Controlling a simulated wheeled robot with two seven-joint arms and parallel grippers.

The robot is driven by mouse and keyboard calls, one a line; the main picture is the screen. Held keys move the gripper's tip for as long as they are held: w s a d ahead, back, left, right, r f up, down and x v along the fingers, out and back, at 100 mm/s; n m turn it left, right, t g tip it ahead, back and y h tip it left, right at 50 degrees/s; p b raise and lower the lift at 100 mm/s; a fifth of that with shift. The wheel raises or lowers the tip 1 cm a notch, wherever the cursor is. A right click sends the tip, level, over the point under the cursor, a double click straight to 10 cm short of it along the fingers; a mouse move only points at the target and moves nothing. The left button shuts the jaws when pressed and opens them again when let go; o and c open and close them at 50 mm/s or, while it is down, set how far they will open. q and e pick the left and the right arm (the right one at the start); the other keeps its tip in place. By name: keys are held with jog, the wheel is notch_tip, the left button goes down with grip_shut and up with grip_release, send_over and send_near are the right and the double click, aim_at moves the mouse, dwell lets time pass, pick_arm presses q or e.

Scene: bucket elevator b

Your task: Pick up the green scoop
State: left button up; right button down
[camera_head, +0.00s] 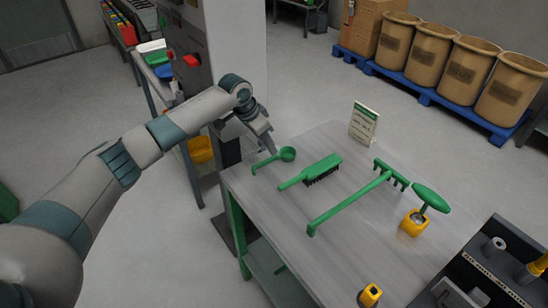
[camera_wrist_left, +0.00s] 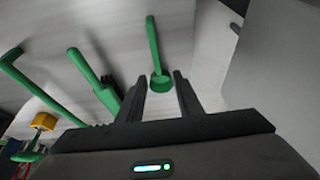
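The green scoop (camera_head: 287,154) lies on the tabletop near the table's far left corner in the head view, its handle pointing left. My left gripper (camera_head: 270,146) is just above and beside the scoop, pointing down. In the left wrist view the scoop (camera_wrist_left: 161,82) shows between and beyond the two open fingers of the left gripper (camera_wrist_left: 161,88), with its round bowl nearest the fingers and the handle pointing away. Nothing is between the fingers' pads that I can see held. My right gripper is not in view.
On the table (camera_head: 260,205) lie a green brush (camera_head: 322,168), a green rake-like tool (camera_head: 345,202) and a green-topped tool (camera_head: 431,198) by a yellow holder (camera_head: 413,222). A small sign (camera_head: 363,123) stands at the back. A grey cabinet (camera_head: 235,50) rises behind my left arm.

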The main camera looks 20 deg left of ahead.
aim_at(274, 157)
pick_arm(q)
jog(key=shift+x, duration=1.25)
jog(key=shift+f+p, duration=0.1)
jog(key=shift+p, duration=0.2)
jog(key=shift+d+f+p, duration=0.2)
jog(key=shift+f+p, duration=0.4)
jog(key=shift+p+x, duration=0.4)
jog(key=shift+x, duration=1.5)
grip_shut()
